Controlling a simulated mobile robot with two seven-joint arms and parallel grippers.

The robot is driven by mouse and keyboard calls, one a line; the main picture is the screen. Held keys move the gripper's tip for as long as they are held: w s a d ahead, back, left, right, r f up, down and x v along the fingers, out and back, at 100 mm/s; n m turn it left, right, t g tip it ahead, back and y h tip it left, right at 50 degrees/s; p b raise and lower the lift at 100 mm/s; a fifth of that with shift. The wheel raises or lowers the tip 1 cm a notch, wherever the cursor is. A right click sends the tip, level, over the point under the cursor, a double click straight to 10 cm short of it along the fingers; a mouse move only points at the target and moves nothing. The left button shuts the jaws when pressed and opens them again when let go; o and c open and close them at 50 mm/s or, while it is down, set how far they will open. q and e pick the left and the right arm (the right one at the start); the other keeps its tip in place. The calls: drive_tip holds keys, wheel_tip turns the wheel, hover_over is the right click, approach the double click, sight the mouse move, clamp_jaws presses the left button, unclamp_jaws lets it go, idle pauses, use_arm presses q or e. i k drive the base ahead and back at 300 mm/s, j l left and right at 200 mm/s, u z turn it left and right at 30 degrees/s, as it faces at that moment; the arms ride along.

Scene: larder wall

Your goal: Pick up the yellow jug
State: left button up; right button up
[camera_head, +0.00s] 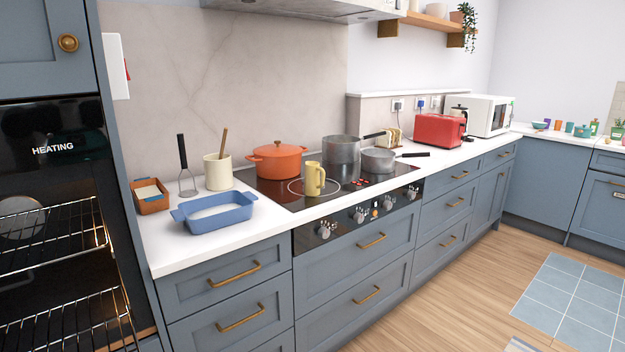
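The yellow jug (314,179) stands upright on the black hob (277,194), near its front middle. Its handle points to the right. An orange lidded pot (277,161) stands behind it to the left, and a grey saucepan (341,152) stands behind it to the right. Nothing covers the jug from this view. Neither of my grippers shows in the head view.
A blue baking dish (213,213), a cream utensil pot (217,173) and a brown box (150,196) stand left of the hob. A shallow pan (378,161) and a red toaster (438,130) stand to the right. An open oven (55,220) is at far left. Wooden floor lies in front.

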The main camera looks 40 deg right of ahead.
sight(312, 185)
drive_tip(key=i+l, duration=0.15)
drive_tip(key=l, duration=0.2)
drive_tip(key=i+l+u, duration=0.1)
drive_tip(key=l, duration=0.3)
drive_tip(key=i+l, duration=0.25)
drive_tip(key=i+l+u, duration=0.1)
drive_tip(key=l, duration=0.4)
drive_tip(key=i+l+u, duration=0.1)
drive_tip(key=l, duration=0.3)
drive_tip(key=i, duration=0.05)
